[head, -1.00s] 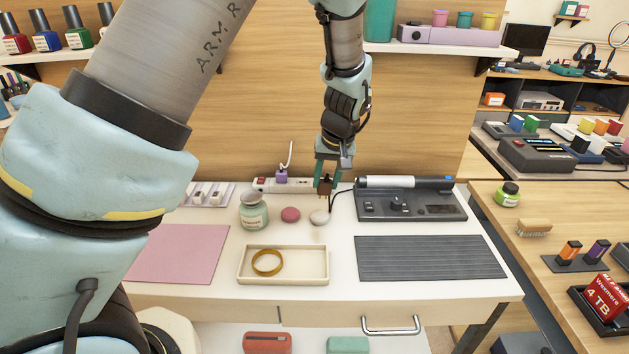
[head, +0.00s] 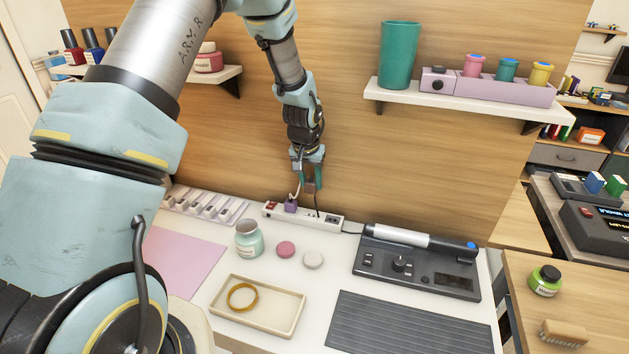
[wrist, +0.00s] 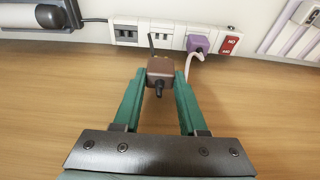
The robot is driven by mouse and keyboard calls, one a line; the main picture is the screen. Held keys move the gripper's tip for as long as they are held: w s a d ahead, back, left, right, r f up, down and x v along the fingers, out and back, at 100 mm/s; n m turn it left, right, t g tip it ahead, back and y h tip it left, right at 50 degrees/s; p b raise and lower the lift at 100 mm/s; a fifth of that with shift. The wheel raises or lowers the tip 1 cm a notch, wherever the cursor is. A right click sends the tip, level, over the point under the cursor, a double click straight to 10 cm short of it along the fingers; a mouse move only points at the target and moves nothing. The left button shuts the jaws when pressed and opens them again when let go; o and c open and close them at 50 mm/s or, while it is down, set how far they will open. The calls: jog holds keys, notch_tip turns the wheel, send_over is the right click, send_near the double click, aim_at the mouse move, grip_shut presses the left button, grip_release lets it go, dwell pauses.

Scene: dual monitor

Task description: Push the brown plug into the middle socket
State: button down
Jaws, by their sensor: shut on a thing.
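My gripper (head: 311,186) is shut on the brown plug (wrist: 160,70), which sits between the green fingertips in the wrist view. In the head view the brown plug (head: 310,180) is just above the white power strip (head: 328,221), and its cord hangs down. The plug appears apart from the strip. A purple plug (wrist: 198,43) sits in the socket beside the red switch (wrist: 229,44).
A grey console (head: 418,264) stands right of the strip. A jar (head: 249,240), a pink disc (head: 286,249) and a white disc (head: 313,260) stand in front. A tray (head: 292,311) holds a yellow ring. The wooden wall is close behind the strip.

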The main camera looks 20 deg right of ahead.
aim_at(310, 193)
jog(key=shift+f, duration=0.1)
jog(key=shift+f+b, duration=2.1)
jog(key=shift+f, duration=0.75)
jog(key=shift+f+b, duration=1.1)
jog(key=shift+f, duration=0.25)
jog(key=shift+c, duration=1.9)
grip_release()
jog(key=shift+r, duration=0.1)
jog(key=b+v, duration=0.2)
jog(key=v, duration=0.8)
jog(key=shift+r, duration=0.3)
jog(key=shift+s, duration=0.1)
